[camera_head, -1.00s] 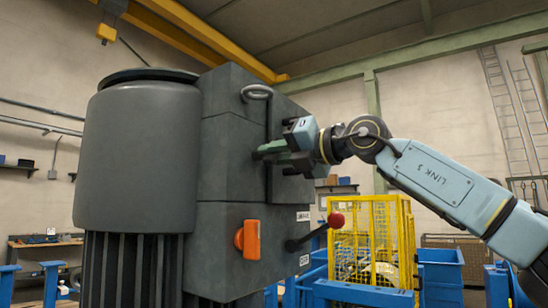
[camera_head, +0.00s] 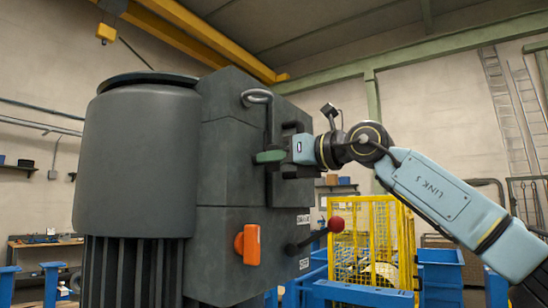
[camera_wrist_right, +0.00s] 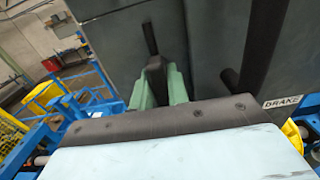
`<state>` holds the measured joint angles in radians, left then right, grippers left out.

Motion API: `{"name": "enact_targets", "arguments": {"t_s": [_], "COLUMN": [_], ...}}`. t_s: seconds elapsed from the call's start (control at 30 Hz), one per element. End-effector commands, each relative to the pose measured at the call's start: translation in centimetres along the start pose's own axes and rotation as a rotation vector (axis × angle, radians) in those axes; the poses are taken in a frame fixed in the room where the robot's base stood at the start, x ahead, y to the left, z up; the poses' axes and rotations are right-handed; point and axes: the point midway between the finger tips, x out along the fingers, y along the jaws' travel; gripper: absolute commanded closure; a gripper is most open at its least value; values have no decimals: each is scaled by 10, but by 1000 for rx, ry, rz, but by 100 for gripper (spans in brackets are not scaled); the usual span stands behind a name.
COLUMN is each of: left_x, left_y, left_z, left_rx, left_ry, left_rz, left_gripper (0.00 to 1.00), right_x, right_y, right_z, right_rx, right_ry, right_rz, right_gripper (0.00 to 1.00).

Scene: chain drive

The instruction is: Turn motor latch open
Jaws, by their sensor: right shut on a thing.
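The large grey motor housing (camera_head: 225,140) fills the middle of the head view. My right gripper (camera_head: 270,157) is at the housing's right face, with its green fingers against the latch area. In the right wrist view, my right gripper (camera_wrist_right: 159,86) has its two green fingers on either side of a dark latch handle (camera_wrist_right: 156,70) and is shut on it. In the head view the fingers and wrist mostly hide the latch, so I cannot tell its exact angle. My left gripper is not in view.
An orange switch (camera_head: 251,242) and a red-knobbed lever (camera_head: 335,224) sit below my gripper on the housing. A metal loop (camera_head: 257,95) sticks out above. A yellow cage (camera_head: 370,240) and a blue bin (camera_head: 440,270) stand behind to the right.

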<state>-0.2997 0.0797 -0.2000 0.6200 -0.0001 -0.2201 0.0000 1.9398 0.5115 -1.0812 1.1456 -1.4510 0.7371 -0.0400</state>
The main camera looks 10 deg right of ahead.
Motion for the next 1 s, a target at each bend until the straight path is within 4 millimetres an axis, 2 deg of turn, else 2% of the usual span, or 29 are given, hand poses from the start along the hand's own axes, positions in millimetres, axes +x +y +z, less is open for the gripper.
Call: {"name": "enact_targets", "arguments": {"t_s": [0.53,0.57,0.7,1.0], "left_x": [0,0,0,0], "left_y": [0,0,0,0], "left_z": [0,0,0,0], "left_rx": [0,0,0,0], "left_ry": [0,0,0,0], "left_rz": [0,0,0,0], "left_gripper": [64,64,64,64], "right_x": [0,0,0,-1], "right_y": [0,0,0,0], "right_z": [-1,-1,-1,0], "right_rx": [-26,-26,-24,-23], "right_ry": [3,3,2,0], "right_rz": [0,0,0,0], "right_gripper": [100,81,63,62]}}
